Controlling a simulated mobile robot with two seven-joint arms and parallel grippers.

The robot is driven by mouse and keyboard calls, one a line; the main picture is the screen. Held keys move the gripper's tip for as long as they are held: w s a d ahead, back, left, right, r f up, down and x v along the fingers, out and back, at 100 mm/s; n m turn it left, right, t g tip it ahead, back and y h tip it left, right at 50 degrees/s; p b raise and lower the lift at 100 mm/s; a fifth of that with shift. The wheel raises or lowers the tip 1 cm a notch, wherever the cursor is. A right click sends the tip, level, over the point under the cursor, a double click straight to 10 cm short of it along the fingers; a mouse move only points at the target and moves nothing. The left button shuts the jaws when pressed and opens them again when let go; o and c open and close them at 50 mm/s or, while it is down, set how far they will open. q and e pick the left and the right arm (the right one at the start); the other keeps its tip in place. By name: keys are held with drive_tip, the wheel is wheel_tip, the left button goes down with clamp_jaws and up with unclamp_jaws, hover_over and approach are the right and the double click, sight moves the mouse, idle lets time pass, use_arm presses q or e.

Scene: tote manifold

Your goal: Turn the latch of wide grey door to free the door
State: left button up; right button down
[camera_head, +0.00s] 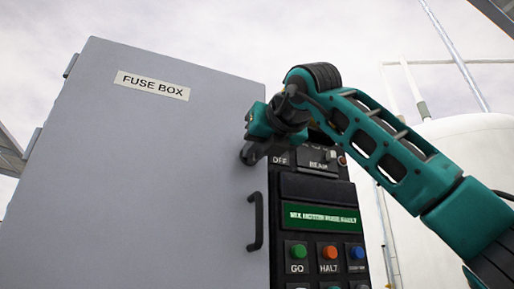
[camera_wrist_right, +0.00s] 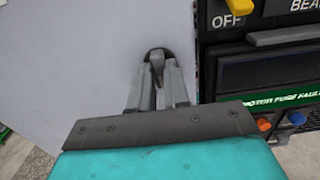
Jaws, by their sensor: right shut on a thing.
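The wide grey door (camera_head: 130,190) bears a "FUSE BOX" label (camera_head: 151,86) and looks closed. A black handle (camera_head: 256,222) stands on its right edge. My right gripper (camera_head: 250,152) is at the door's right edge, above the handle. In the right wrist view my right gripper (camera_wrist_right: 158,78) is shut on a small dark latch (camera_wrist_right: 160,53) on the door face (camera_wrist_right: 80,60). The fingers hide most of the latch, so its exact angle is hard to tell. My left gripper is not in view.
A black control panel (camera_head: 316,190) with a green display (camera_head: 320,217) and several coloured buttons sits right of the door. Hinges (camera_head: 70,65) show on the door's left edge. White tanks (camera_head: 465,150) stand behind at right. Free room lies in front of the door.

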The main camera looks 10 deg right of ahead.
idle(0.3)
drive_tip(key=c, duration=1.1)
unclamp_jaws()
drive_tip(key=s+d+b, duration=0.2)
drive_tip(key=s, duration=1)
drive_tip(key=shift+s+d, duration=0.25)
drive_tip(key=shift+s, duration=0.1)
